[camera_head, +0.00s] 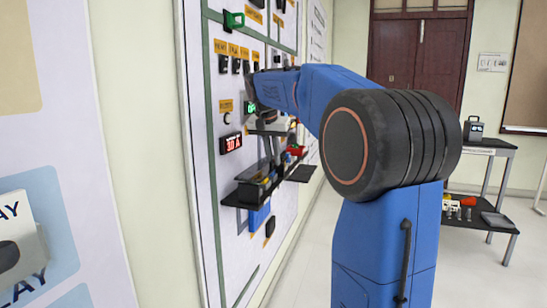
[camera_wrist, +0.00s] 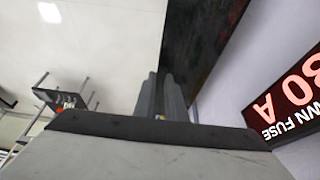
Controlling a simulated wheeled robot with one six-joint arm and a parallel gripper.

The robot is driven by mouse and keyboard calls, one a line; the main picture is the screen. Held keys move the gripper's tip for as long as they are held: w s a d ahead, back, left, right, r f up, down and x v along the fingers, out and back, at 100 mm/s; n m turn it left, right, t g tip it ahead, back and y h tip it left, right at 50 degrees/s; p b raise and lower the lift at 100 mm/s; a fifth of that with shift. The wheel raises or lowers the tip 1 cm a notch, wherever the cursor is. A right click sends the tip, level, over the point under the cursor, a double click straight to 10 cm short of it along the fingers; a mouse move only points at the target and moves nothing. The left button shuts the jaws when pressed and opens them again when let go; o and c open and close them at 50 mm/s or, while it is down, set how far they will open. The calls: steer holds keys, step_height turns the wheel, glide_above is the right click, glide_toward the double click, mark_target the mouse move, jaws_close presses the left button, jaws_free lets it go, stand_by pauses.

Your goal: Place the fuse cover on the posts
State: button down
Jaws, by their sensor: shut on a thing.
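My gripper (camera_head: 273,160) points down close in front of the wall board, above a dark shelf (camera_head: 234,203). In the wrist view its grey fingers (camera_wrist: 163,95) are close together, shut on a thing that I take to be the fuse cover. That thing is mostly hidden behind the fingers and the gripper body. A dark slab shows beyond the fingers in the wrist view; I cannot tell what it is. The posts cannot be made out in either view.
The board carries a red 30 A display (camera_head: 231,143), which also shows large in the wrist view (camera_wrist: 295,100). A second dark shelf (camera_head: 302,174) sits farther along. A blue part (camera_head: 259,216) is below the near shelf. A side table (camera_head: 485,145) stands at right. Floor between is clear.

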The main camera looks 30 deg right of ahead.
steer(key=shift+f, duration=0.45)
steer(key=c, duration=1.7)
jaws_free()
steer(key=shift+c, duration=0.2)
steer(key=v, duration=1.7)
steer(key=shift+r, duration=0.15)
steer(key=s+a+f+n+y, duration=0.1)
steer(key=s+a+f+n, duration=0.2)
steer(key=s+f, duration=0.7)
steer(key=s+a+f+n+t+y, duration=0.1)
steer(key=s+a+f+n, duration=0.3)
steer(key=s+a+f, duration=0.3)
steer(key=s+a+f+n+t+y, duration=0.1)
steer(key=s+a+f+n, duration=0.2)
steer(key=s+f, duration=1.2)
step_height(320, 180, down, 7)
steer(key=shift+a+f, duration=0.25)
steer(key=shift+a, duration=0.9)
